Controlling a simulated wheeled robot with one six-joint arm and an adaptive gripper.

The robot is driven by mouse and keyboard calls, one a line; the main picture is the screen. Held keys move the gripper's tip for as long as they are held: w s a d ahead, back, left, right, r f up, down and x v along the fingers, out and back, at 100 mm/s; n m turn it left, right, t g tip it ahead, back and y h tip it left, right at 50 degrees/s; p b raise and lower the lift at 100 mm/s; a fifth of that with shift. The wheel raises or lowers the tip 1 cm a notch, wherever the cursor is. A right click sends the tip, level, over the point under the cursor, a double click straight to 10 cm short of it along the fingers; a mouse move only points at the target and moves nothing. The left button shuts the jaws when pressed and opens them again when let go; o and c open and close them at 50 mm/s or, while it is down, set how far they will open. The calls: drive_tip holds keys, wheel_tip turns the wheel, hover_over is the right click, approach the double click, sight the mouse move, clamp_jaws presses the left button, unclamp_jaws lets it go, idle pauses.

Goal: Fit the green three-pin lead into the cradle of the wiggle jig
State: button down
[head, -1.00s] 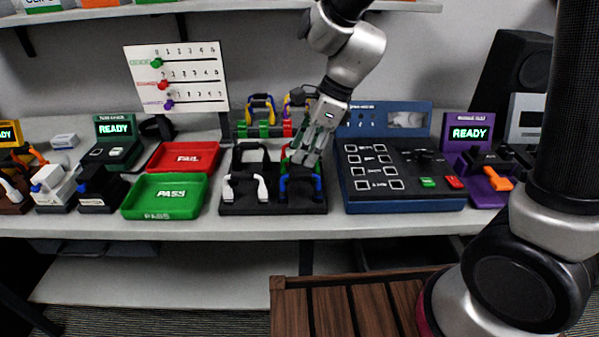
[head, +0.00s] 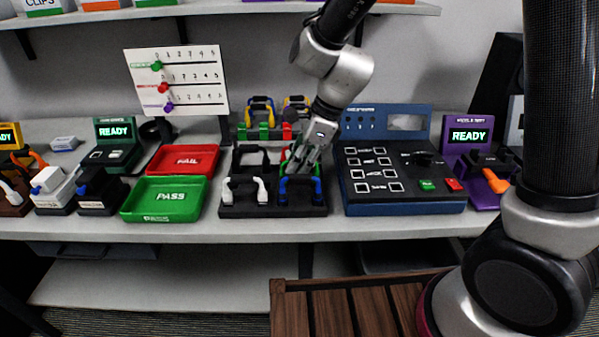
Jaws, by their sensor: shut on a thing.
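My gripper (head: 296,166) is down at the back right compartment of the black cable tray (head: 272,210). Its fingers are shut on a green lead (head: 286,158), which is mostly hidden behind them. I cannot make out its pins. The wiggle jig (head: 484,195) is the purple unit at the right of the bench. Its screen (head: 468,135) reads READY. It has a dark cradle part on top and an orange lever (head: 496,181). The jig stands well to the right of my gripper, beyond the blue tester.
The blue tester (head: 404,207) stands between the tray and the jig. A blue-ended lead (head: 317,188), a white-ended lead (head: 262,191) and a black lead (head: 250,156) lie in the tray. A green PASS bin (head: 165,217) and red FAIL bin (head: 212,150) stand left. A rack with leads (head: 262,131) stands behind.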

drive_tip(key=shift+r, duration=0.1)
wheel_tip(320, 180, up, 13)
idle(0.7)
